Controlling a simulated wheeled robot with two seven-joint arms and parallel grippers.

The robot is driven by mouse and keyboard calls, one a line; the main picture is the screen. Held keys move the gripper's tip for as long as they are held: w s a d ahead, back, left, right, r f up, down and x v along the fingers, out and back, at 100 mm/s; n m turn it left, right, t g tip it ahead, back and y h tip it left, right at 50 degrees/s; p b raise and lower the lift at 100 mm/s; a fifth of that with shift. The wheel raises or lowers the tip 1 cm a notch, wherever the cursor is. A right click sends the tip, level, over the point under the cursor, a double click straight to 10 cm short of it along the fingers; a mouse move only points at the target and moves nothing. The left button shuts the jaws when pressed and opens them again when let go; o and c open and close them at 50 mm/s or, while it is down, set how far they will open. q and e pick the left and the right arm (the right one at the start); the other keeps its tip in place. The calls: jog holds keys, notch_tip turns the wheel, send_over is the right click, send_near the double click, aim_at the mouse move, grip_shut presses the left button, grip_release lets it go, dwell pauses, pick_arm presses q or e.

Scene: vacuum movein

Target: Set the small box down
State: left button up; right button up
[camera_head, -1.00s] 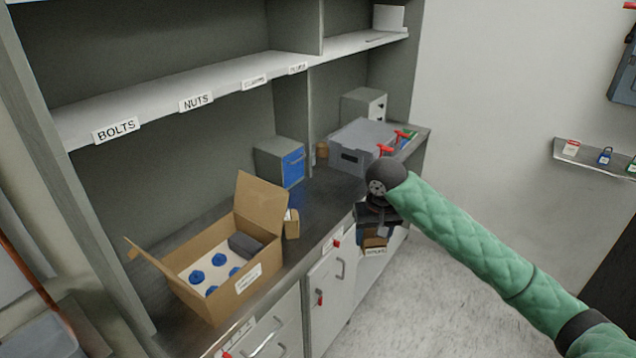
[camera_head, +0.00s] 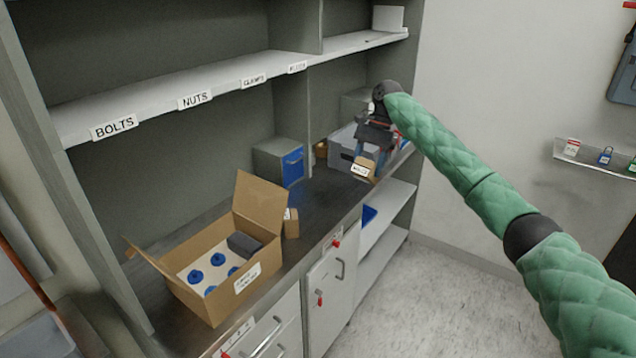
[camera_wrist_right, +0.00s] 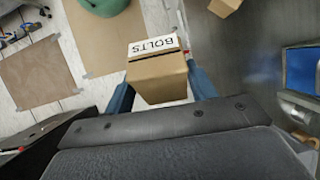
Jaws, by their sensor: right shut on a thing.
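The small box (camera_head: 363,168) is brown cardboard with a white label; in the right wrist view the label on the small box (camera_wrist_right: 158,75) reads BOLTS. My right gripper (camera_head: 368,155) is shut on it, with one blue finger on each side in the wrist view. The box hangs near the front edge of the dark counter (camera_head: 320,200), in front of the grey bin; I cannot tell its exact height above the counter. My left gripper is not in view.
An open carton (camera_head: 225,285) with blue-topped items stands on the left of the counter. A small brown box (camera_head: 291,223) stands beside it. A blue-fronted drawer unit (camera_head: 282,162) and a grey bin (camera_head: 345,152) stand farther back. Counter between them is clear.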

jog(key=w+a+f+m+t+y, duration=0.1)
jog(key=w+a+f+m+y, duration=0.1)
jog(key=w+a+m+y, duration=0.35)
notch_tip(320, 180, down, 8)
jog(key=w+d+m+t+y, duration=0.2)
jog(key=w+m+t, duration=0.1)
jog(key=m+t, duration=0.8)
jog(key=shift+m+g, duration=0.3)
jog(key=shift+m, duration=0.15)
jog(key=a+f+p, duration=0.1)
jog(key=a+f, duration=0.1)
jog(key=a, duration=0.1)
jog(key=a+f+p, duration=0.2)
jog(key=a+f, duration=0.1)
jog(key=a, duration=0.1)
jog(key=a+f+p, duration=0.1)
jog(key=a+f, duration=0.1)
jog(key=a, duration=0.2)
jog(key=shift+a+f+p, duration=0.15)
jog(key=shift+f+p, duration=0.15)
jog(key=shift+p, duration=0.05)
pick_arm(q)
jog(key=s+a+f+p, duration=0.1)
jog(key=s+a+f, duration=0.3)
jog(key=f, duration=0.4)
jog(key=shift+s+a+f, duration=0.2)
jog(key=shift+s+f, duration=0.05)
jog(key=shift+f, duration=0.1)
pick_arm(e)
jog(key=shift+f, duration=1.7)
